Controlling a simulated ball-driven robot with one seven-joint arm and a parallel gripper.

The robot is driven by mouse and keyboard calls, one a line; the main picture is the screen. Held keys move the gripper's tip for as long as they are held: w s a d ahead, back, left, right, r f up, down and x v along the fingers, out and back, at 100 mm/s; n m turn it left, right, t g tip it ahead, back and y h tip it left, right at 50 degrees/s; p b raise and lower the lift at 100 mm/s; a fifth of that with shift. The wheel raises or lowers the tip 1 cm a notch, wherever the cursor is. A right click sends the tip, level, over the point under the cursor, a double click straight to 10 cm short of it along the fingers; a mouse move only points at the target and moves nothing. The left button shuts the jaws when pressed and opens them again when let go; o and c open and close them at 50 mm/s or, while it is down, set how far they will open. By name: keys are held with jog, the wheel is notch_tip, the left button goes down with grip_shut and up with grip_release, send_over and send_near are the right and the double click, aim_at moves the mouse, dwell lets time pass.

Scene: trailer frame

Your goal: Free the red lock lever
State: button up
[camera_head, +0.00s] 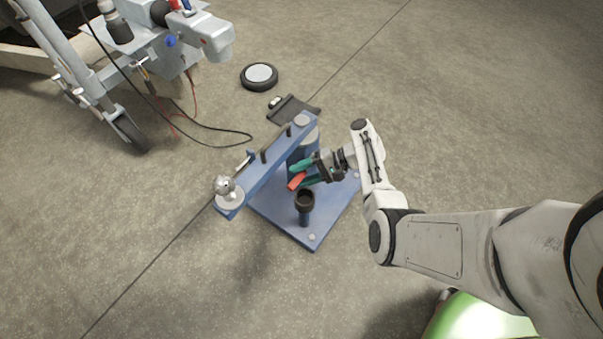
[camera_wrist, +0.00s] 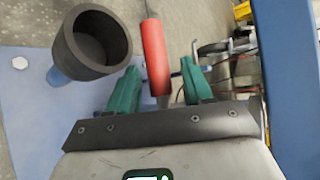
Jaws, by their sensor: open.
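The red lock lever (camera_head: 296,181) sits low beside the blue post of the stand, below the blue beam (camera_head: 268,163). In the wrist view the lever (camera_wrist: 155,55) is a red grip on a thin dark rod, pointing down into the space between the fingers. My gripper (camera_head: 303,174) has two green fingers, one on each side of the lever in the picture. In the wrist view my gripper (camera_wrist: 160,84) is open, with a visible gap between each finger and the lever. I cannot tell how deep the lever lies between them.
A black cup on a post (camera_head: 305,201) stands on the blue base plate (camera_head: 313,237), close to the gripper. A metal ball hitch (camera_head: 224,186) tops the beam's near end. A trailer jack with a wheel (camera_head: 130,132), cables and a round disc (camera_head: 259,76) are behind.

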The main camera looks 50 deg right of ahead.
jog(key=p+v, duration=0.2)
jog(key=v, duration=0.8)
jog(key=shift+p, duration=0.35)
jog(key=shift+s+d, duration=0.1)
